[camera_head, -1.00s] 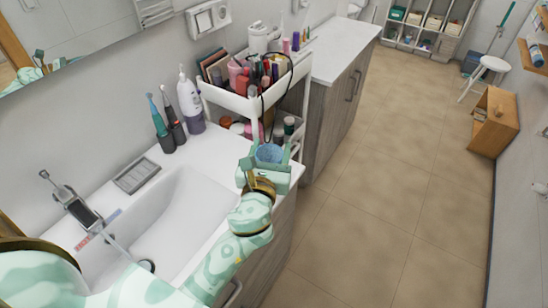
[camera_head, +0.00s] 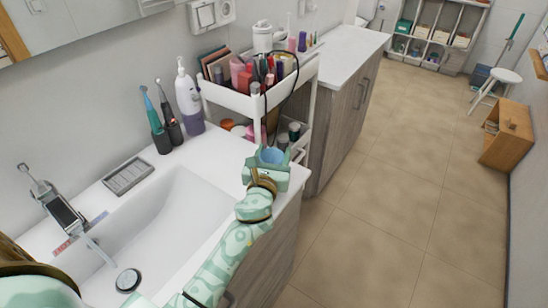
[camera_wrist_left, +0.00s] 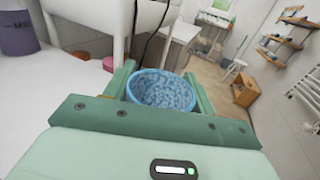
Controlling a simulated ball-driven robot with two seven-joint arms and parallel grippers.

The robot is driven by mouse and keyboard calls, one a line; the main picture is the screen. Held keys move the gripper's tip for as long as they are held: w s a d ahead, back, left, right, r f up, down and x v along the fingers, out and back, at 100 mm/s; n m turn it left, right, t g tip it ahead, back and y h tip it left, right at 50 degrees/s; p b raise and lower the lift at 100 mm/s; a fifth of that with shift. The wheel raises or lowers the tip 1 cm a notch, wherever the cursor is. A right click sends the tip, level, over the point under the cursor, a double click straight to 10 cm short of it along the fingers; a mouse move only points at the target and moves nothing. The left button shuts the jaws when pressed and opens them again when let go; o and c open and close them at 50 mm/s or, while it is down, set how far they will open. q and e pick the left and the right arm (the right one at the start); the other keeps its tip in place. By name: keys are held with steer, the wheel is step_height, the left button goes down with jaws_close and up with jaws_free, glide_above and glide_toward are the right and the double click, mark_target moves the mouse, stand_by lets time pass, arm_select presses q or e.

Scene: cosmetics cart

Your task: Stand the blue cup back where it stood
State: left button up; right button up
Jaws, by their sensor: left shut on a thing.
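The blue cup (camera_head: 271,156) is between the fingers of my left gripper (camera_head: 268,163), at the right end of the sink counter, near its front edge. In the left wrist view the cup (camera_wrist_left: 162,90) shows its round blue rim and speckled inside, with a green finger on each side. My left gripper is shut on it. The cup's lower part is hidden by the gripper, so I cannot tell if it touches the counter. My right gripper is in neither view.
A white cart (camera_head: 240,101) full of cosmetics stands just behind the cup. A lotion bottle (camera_head: 189,98) and two toothbrushes (camera_head: 166,116) stand on the counter (camera_head: 215,150) by the wall. The sink (camera_head: 150,228) lies to the left. Floor (camera_head: 400,190) is open at right.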

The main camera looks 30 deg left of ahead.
arm_select(q)
steer(key=shift+f, duration=0.1)
steer(key=o, duration=1)
steer(key=shift+r, duration=0.3)
steer(key=v, duration=1.2)
steer(key=shift+f, duration=0.1)
